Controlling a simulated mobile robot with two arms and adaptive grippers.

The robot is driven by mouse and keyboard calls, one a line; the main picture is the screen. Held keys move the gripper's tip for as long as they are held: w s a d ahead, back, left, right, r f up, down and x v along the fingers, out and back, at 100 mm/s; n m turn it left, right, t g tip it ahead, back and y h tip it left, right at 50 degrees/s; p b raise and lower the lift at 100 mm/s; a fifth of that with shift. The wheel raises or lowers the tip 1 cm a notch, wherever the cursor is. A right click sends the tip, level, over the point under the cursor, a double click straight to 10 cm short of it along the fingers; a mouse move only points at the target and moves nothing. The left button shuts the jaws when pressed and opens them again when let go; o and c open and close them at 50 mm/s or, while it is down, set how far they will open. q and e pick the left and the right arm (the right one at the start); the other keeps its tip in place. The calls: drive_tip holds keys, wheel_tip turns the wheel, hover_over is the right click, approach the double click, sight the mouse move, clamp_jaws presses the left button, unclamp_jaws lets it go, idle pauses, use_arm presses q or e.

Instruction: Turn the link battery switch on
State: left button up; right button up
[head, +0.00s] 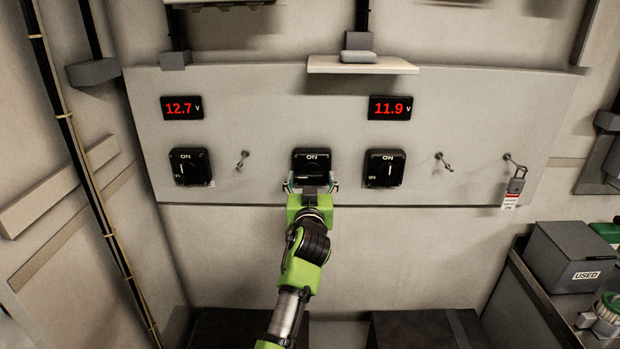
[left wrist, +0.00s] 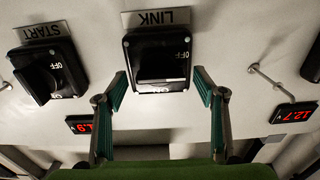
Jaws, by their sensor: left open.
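The link battery switch (head: 312,157) is the middle of three black rotary switches on the pale panel, with ON at its top. In the left wrist view, upside down, it sits under a LINK plate (left wrist: 162,18); the switch (left wrist: 157,60) shows OFF at its side and ON at the panel-facing bottom of the picture. Its knob seems to lie crosswise, toward OFF, but it is dark and partly hidden. My left gripper (head: 312,186) is open, its fingertips at the switch's lower edge. My right gripper is out of view.
The START switch (head: 385,168) stands close on the right; another switch (head: 190,167) is farther left. Red displays (head: 182,108) (head: 390,108) and a small shelf (head: 362,65) are above. Hooks (head: 443,161) stick out, one carrying a tagged padlock (head: 516,186). A USED box (head: 570,257) is lower right.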

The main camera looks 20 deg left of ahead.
use_arm(q)
drive_tip(key=shift+s+r, duration=0.1)
drive_tip(key=c, duration=1.1)
